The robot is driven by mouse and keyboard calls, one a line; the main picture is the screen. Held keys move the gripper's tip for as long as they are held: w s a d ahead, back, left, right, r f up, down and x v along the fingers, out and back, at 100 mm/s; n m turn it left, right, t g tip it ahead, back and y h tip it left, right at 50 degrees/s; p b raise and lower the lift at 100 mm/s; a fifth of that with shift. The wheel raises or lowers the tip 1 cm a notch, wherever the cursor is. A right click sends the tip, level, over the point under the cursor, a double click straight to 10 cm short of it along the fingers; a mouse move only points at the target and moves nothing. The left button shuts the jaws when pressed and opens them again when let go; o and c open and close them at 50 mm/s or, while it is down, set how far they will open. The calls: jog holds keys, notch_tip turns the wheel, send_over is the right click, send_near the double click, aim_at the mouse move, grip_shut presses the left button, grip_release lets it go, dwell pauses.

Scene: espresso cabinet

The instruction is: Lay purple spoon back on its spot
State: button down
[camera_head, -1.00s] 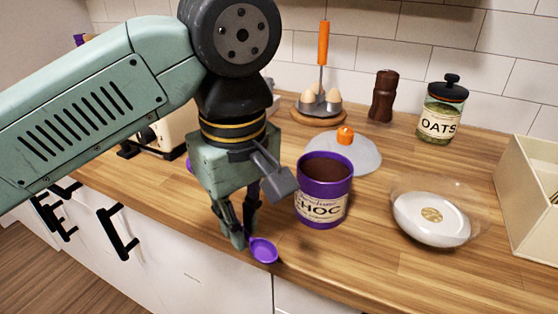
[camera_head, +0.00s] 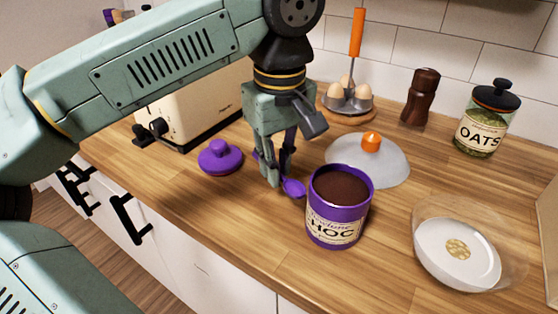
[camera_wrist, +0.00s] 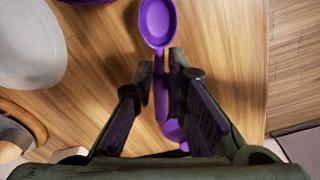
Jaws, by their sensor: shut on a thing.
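The purple spoon (camera_head: 293,188) is in my gripper (camera_head: 279,183), its bowl pointing right toward the jar. In the wrist view, the spoon's bowl (camera_wrist: 157,20) lies beyond the fingertips of my gripper (camera_wrist: 161,66), and its handle runs back between the two fingers. The spoon is low over the wooden counter (camera_head: 225,215); I cannot tell whether it touches. The purple lid (camera_head: 220,158) lies on the counter left of my gripper. No marked spot for the spoon shows.
A cream toaster (camera_head: 195,105) stands behind the lid. A glass dome with orange knob (camera_head: 371,141), an egg stand (camera_head: 347,100), a brown mill (camera_head: 420,98) and an oats jar (camera_head: 484,120) are at the back. A covered white dish (camera_head: 440,245) is at right. The front-left counter is clear.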

jog(key=w, duration=0.2)
jog(key=shift+w+d+f, duration=0.1)
jog(key=shift+w, duration=0.3)
jog(key=shift+w+f+p, duration=0.15)
jog(key=shift+f+p, duration=0.5)
jog(key=shift+f, duration=1.2)
jog(key=shift+f, duration=0.2)
jog(key=c, duration=1.6)
grip_release()
